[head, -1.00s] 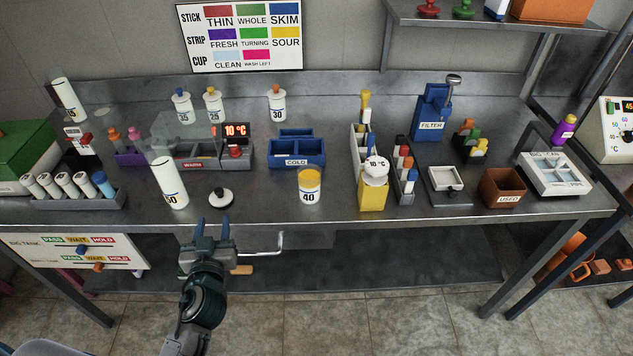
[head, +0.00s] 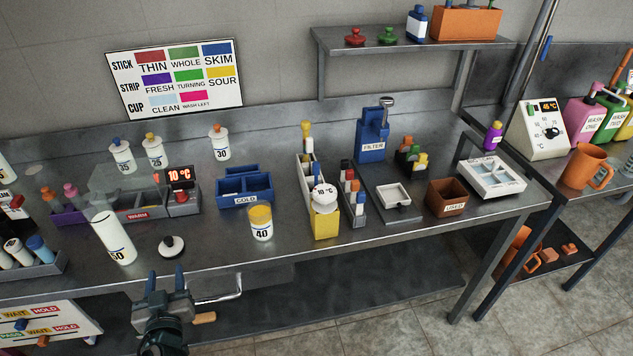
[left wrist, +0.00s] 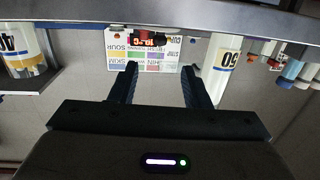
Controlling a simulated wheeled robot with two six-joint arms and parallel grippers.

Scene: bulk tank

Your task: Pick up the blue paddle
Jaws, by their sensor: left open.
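A thin blue stick (head: 546,49) shows against the post at the upper right in the head view. It may be the blue paddle or its handle; its lower end cannot be made out. No other clear paddle shows. My left gripper (head: 167,276) is open and empty at the bench's front edge, below the black-knobbed white lid, far from the blue stick. In the left wrist view my open fingers (left wrist: 160,76) have nothing between them. My right gripper is not in view.
The bench (head: 290,262) holds a white 50 cylinder (head: 113,238), a yellow-filled 40 cup (head: 261,223), a blue COLD box (head: 246,198) and a FILTER stand (head: 372,140). An orange mug (head: 585,168) stands on the right table. Floor is clear at lower right.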

